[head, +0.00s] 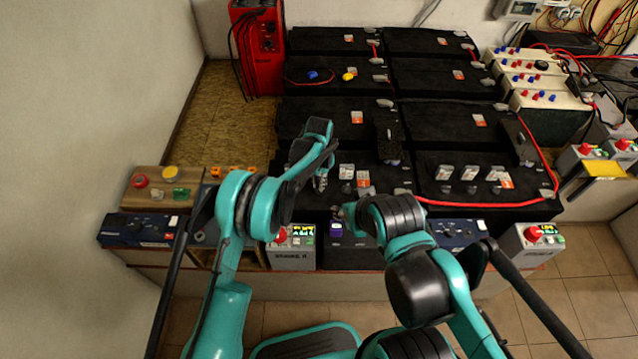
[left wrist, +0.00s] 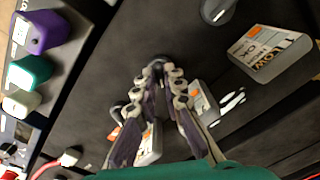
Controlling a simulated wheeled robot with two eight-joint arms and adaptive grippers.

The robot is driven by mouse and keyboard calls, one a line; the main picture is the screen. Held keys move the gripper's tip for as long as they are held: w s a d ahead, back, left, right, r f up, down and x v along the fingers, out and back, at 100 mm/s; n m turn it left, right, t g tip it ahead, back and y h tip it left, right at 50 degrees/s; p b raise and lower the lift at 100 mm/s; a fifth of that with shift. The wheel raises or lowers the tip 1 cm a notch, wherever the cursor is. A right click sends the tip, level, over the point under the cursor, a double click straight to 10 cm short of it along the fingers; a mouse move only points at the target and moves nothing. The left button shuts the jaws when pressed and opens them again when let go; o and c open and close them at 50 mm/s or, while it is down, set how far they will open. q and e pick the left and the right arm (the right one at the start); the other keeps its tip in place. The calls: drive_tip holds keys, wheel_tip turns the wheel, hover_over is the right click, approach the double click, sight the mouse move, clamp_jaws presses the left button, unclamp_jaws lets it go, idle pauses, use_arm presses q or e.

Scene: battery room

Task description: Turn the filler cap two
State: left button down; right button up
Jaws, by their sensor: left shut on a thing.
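My left gripper (head: 320,183) is over the left battery of the front row (head: 300,192), pointing down at its black top. In the left wrist view its fingertips (left wrist: 159,72) come together on a small dark thing, apparently a filler cap, mostly hidden by the fingers.
Purple (left wrist: 42,32), teal (left wrist: 30,72) and pale (left wrist: 21,103) pieces line the front edge. A red charger (head: 258,50) stands at the back left.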

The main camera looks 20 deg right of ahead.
use_arm(q)
drive_tip(key=m+b, duration=0.1)
drive_tip(key=m, duration=0.4)
drive_tip(key=shift+m, duration=0.3)
drive_tip(key=m, duration=0.4)
drive_tip(key=shift+m+b, duration=0.3)
drive_tip(key=shift+m, duration=0.1)
drive_tip(key=c, duration=1.6)
unclamp_jaws()
wheel_tip(320, 180, up, 12)
